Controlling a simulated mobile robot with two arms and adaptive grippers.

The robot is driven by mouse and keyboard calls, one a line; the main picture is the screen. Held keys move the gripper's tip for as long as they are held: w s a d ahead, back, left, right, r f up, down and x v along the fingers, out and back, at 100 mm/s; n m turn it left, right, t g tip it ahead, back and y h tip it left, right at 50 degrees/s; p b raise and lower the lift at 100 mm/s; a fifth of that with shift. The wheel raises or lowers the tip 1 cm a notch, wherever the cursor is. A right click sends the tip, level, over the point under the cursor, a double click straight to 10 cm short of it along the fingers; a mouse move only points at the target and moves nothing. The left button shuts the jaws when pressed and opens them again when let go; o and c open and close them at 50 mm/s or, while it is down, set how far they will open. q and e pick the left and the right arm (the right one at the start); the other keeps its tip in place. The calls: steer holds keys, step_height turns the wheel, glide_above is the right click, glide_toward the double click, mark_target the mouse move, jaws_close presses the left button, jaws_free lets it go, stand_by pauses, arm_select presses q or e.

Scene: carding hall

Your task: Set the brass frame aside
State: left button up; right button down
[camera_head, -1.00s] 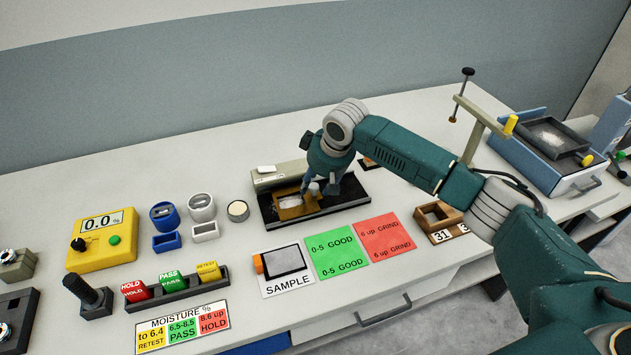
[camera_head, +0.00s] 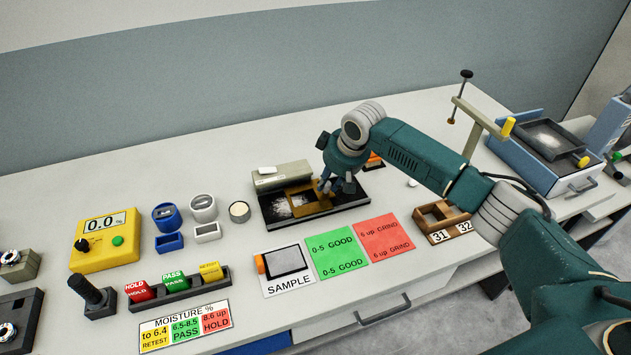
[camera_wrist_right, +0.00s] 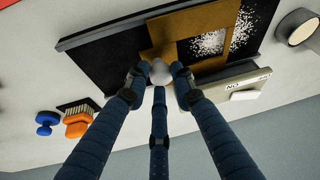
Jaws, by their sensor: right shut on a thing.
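The brass frame (camera_head: 306,203) lies over the black board (camera_head: 356,200), and white fibre (camera_head: 287,206) shows through and to the left of it. In the right wrist view the brass frame (camera_wrist_right: 218,22) has a pale round knob (camera_wrist_right: 160,72). My right gripper (camera_head: 336,188) is shut on this knob, and its fingers (camera_wrist_right: 158,85) surround it in the wrist view. Whether the frame touches the board or is slightly above it, I cannot tell. My left gripper is not in view.
A grey block (camera_head: 283,176) stands along the board's back edge. A round tin (camera_head: 239,211) is to the left. The sample card (camera_head: 287,285) and green card (camera_head: 337,248) lie in front. A wooden box (camera_head: 440,216) stands to the right. An orange brush (camera_wrist_right: 77,124) lies beyond the board.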

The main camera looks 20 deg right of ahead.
steer(key=d, duration=1)
steer(key=shift+w+p, duration=0.1)
steer(key=shift+p, duration=0.2)
steer(key=shift+d, duration=0.3)
steer(key=c, duration=1.5)
jaws_free()
steer(key=shift+d, duration=0.15)
steer(key=shift+r, duration=0.4)
steer(key=v, duration=1.1)
steer(key=shift+s, duration=0.25)
